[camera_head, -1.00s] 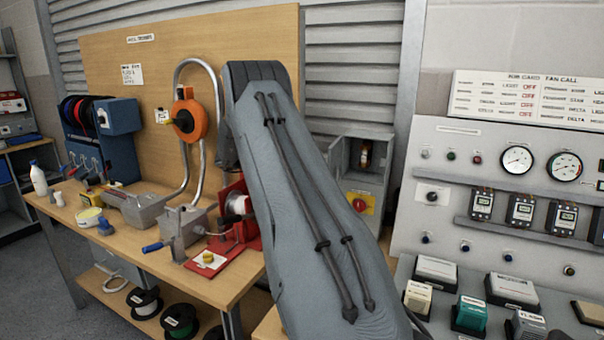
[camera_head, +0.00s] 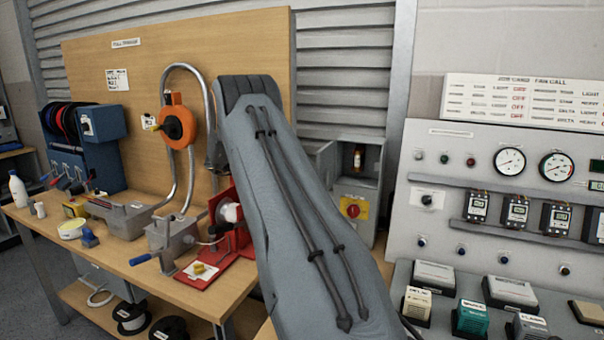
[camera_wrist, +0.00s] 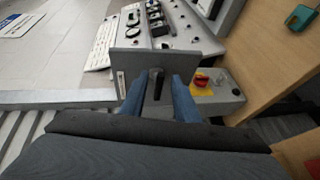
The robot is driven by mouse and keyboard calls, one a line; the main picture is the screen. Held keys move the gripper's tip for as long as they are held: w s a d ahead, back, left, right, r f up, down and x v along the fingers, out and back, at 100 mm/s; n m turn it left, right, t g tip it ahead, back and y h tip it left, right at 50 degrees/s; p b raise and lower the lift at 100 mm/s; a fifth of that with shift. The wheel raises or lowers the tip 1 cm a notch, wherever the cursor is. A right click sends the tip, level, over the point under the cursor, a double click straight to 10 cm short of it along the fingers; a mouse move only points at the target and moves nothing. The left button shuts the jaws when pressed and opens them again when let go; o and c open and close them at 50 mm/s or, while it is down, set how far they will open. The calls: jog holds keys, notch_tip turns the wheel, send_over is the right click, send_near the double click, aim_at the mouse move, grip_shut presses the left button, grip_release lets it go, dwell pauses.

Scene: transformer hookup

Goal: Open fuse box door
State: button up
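The grey fuse box (camera_head: 368,185) stands on the bench, just right of my arm in the head view. Its upper compartment is uncovered and shows a brown fuse-like part (camera_head: 358,158). A red knob on a yellow plate (camera_head: 353,208) sits below; it also shows in the wrist view (camera_wrist: 201,80). The grey door panel (camera_wrist: 190,62) stands out in front of my gripper, with a black handle (camera_wrist: 156,84). My gripper (camera_wrist: 158,92) has its two blue fingers on either side of the handle, with gaps visible on both sides. In the head view my arm hides the gripper.
A control panel (camera_head: 440,150) with gauges and meters stands right of the box, with several blocks on its desk. Left on the bench are a red clamp fixture (camera_head: 228,232), an orange reel (camera_head: 176,125) and a grey vice-like tool (camera_head: 170,232). A wooden board (camera_head: 240,60) stands behind.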

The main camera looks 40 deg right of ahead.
jog(key=shift+a, duration=0.1)
jog(key=b+v, duration=0.3)
jog(key=v, duration=0.4)
jog(key=shift+w+a, duration=0.2)
jog(key=shift+w, duration=0.15)
jog(key=shift+r, duration=0.15)
